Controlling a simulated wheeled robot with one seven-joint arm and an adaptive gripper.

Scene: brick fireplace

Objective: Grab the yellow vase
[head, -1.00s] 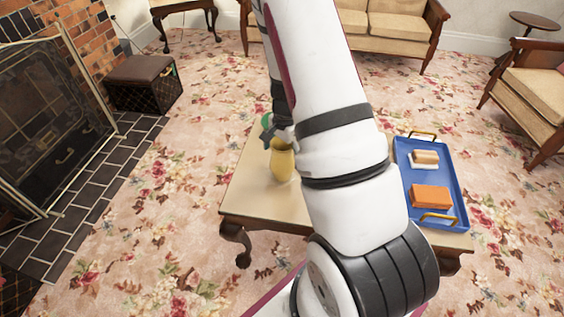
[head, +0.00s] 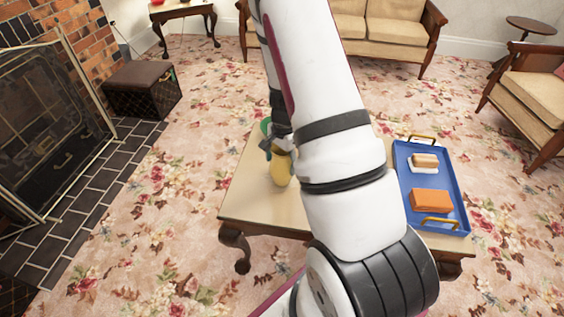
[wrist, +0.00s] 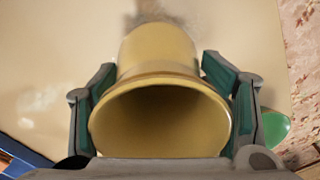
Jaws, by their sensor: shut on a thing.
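The yellow vase (head: 281,171) is upright over the left part of the wooden table (head: 250,195), partly hidden by my gripper (head: 281,146). In the wrist view the vase (wrist: 160,55) shows its wide open mouth toward the camera, with its body narrowing beyond. My gripper (wrist: 163,80) has one green-padded finger on each side of the vase and is shut on it. I cannot tell whether the base touches the tabletop.
A green object (head: 265,127) stands just behind the vase; it also shows in the wrist view (wrist: 275,130). A blue tray (head: 403,185) with an orange block (head: 431,201) and a smaller stacked item (head: 424,163) lies on the table's right side.

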